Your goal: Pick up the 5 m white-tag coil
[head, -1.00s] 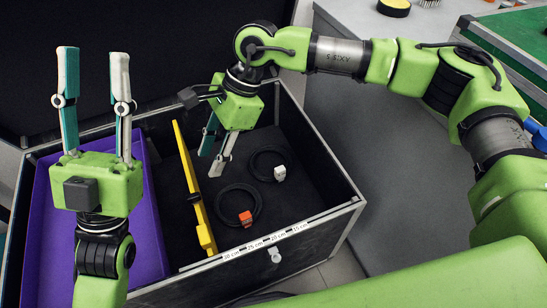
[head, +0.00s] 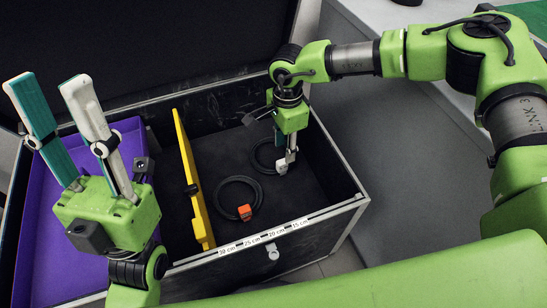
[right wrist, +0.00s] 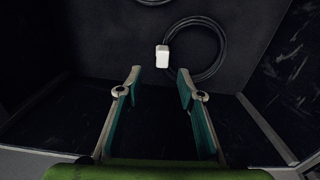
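The white-tag coil (head: 258,153) is a black cable loop lying flat on the dark case floor, right of the yellow divider. Its white tag (head: 282,168) faces the front; the coil also shows in the right wrist view (right wrist: 218,62) with its tag (right wrist: 162,56). My right gripper (head: 290,155) points down at the coil's right side in the head view. In the right wrist view its fingers (right wrist: 158,76) are open and empty, with the tag beyond the fingertips. My left gripper (head: 48,86) is raised at the left, open and empty.
An orange-tag coil (head: 227,183) lies left and nearer the front. A yellow divider (head: 190,175) separates this space from a purple tray (head: 65,262). The case's front rim (head: 325,211) carries centimetre labels. A grey surface stands at the right.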

